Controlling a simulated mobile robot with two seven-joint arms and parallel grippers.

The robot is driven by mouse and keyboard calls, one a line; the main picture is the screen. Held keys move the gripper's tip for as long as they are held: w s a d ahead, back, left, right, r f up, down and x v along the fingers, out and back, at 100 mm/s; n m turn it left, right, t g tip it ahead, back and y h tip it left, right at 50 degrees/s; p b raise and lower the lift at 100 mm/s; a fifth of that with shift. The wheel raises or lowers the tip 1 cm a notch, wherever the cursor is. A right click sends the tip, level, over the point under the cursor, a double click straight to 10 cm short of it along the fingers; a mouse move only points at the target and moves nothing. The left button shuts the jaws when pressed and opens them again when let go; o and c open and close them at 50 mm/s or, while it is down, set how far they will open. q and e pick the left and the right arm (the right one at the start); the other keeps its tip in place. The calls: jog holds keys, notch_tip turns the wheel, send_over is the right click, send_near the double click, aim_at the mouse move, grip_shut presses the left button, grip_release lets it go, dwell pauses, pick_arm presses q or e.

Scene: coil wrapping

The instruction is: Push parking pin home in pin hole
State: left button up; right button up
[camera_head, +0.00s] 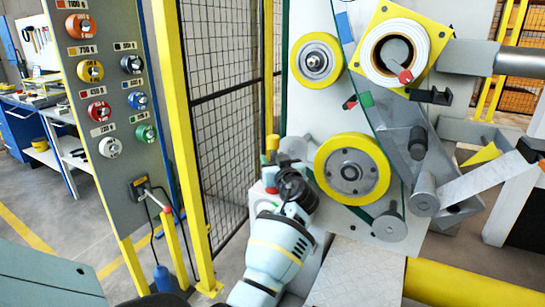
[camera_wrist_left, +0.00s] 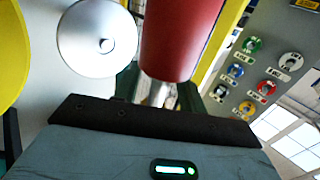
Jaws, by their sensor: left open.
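The pin hole cannot be made out. My right gripper is not in view.
A yellow-rimmed roller (camera_head: 352,169) and a small grey roller (camera_head: 293,147) sit close to my left gripper. A control panel (camera_head: 113,113) with coloured knobs and a mesh fence (camera_head: 225,115) stand to the left. A white coil (camera_head: 397,52) is at the upper right.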

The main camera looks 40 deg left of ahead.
aim_at(273, 136)
pick_arm(q)
jog(key=shift+a, duration=0.2)
jog(key=shift+c, duration=0.4)
grip_shut()
jog(key=shift+w+r, duration=0.1)
jog(key=shift+r, duration=0.05)
notch_tip(273, 136, up, 10)
jog(key=shift+f, duration=0.1)
